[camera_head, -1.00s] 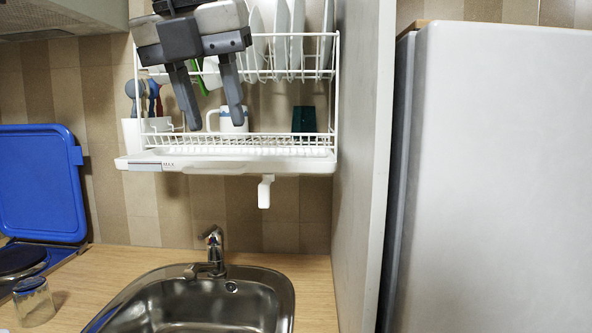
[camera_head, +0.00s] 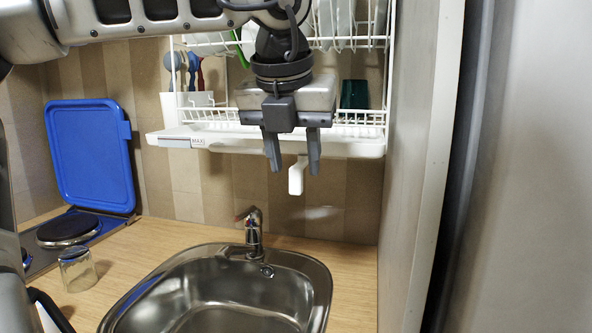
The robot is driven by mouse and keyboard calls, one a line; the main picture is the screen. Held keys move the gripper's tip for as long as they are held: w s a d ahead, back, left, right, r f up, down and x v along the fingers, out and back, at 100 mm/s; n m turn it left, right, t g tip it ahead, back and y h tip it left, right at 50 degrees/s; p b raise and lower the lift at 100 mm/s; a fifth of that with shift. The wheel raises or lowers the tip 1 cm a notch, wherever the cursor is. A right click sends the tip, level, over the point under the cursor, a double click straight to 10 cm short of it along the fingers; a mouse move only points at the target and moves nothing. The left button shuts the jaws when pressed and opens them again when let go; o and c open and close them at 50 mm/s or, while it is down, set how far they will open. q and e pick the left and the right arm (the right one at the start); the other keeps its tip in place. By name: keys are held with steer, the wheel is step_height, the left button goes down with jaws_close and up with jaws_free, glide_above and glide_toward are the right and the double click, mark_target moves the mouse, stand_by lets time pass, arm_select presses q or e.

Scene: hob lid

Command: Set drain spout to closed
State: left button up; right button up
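The drain spout (camera_head: 297,176) is a small white piece hanging down below the front edge of the white dish rack's drip tray (camera_head: 345,147). My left gripper (camera_head: 292,170) points down in front of the rack. I cannot tell whether the fingers touch the spout. My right gripper is not in view.
The steel sink (camera_head: 225,295) with its tap (camera_head: 253,232) lies below the spout. A blue lid (camera_head: 90,155) stands upright behind the hob (camera_head: 68,232) at left. A glass (camera_head: 77,270) stands on the wooden counter. A tall side panel (camera_head: 425,170) closes off the right.

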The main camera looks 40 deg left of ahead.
arm_select(q)
steer(key=shift+x, duration=1.35)
jaws_close()
steer(key=shift+w+d, duration=0.1)
steer(key=shift+d, duration=0.05)
steer(key=shift+w+d+n+y+b, duration=0.2)
steer(key=shift+n+y+b, duration=0.1)
steer(key=shift+n+b, duration=0.45)
steer(key=w+n, duration=0.1)
steer(key=n, duration=0.1)
steer(key=d+n+g+y+p, duration=0.1)
steer(key=n, duration=0.2)
steer(key=w+d+n+g+p, duration=0.1)
steer(key=n, duration=0.1)
steer(key=shift+w+r+y, duration=0.1)
steer(key=shift+w+y, duration=0.2)
steer(key=shift+w, duration=0.05)
steer(key=shift+n+g, duration=0.25)
steer(key=shift+g, duration=0.05)
